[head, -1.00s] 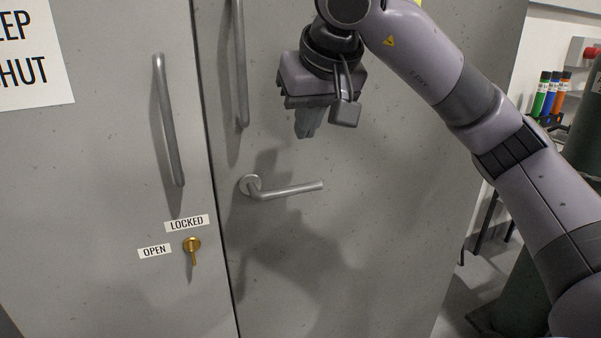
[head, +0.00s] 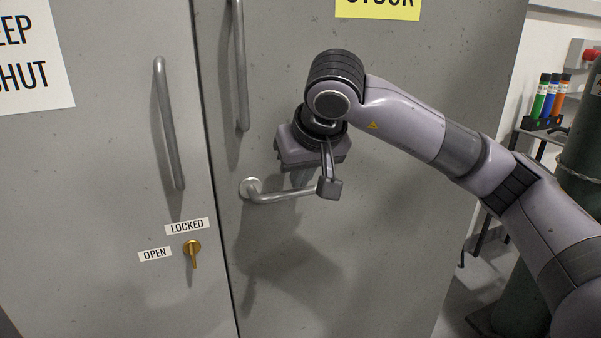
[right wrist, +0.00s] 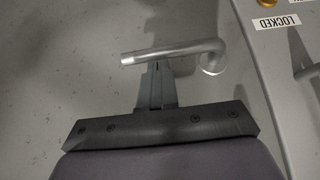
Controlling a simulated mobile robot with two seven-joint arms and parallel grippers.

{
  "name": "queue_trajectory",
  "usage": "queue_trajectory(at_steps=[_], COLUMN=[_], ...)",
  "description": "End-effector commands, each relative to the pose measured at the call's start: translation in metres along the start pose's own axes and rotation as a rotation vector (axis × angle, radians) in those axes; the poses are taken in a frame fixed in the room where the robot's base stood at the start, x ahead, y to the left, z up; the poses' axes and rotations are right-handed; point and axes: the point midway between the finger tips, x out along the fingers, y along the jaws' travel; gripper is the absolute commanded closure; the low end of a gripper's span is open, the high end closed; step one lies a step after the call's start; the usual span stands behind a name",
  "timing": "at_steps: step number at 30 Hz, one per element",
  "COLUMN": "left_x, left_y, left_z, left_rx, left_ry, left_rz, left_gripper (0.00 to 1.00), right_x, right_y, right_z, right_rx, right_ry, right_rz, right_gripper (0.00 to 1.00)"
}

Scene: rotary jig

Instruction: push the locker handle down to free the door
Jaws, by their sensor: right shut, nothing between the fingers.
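The locker handle (head: 275,197) is a grey metal lever on a round rosette, on the right-hand door (head: 370,230). It lies about level, pointing right, its free end partly hidden by my gripper. My right gripper (head: 300,182) is shut and empty, fingers pointing down at the lever from above. In the right wrist view the shut fingertips (right wrist: 157,66) meet the lever's edge (right wrist: 172,52) in the picture; whether they touch it I cannot tell. The right-hand door looks closed. My left gripper is not in view.
Vertical pull bars stand on the left door (head: 168,125) and right door (head: 240,65). A dark green cylinder (head: 585,140) stands at the right. The door below the lever is clear.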

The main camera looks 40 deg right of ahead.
Motion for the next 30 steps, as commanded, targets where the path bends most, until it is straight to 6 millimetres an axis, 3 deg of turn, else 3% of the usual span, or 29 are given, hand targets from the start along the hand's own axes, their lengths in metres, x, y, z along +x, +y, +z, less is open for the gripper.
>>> queue_trajectory(at_steps=[17,26,30], left_x=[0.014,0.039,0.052], left_y=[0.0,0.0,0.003], left_z=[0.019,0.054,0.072], left_rx=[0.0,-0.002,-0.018], left_ry=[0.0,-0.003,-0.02], left_rz=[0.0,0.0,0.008], left_gripper=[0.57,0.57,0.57], right_x=[0.01,0.028,0.038], right_y=[0.005,0.009,0.011], right_z=[0.007,0.018,0.025], right_rx=[0.113,0.163,0.24], right_ry=[-0.003,-0.002,-0.003], right_rz=[-0.165,-0.24,-0.354], right_gripper=[1.0,1.0,1.0])
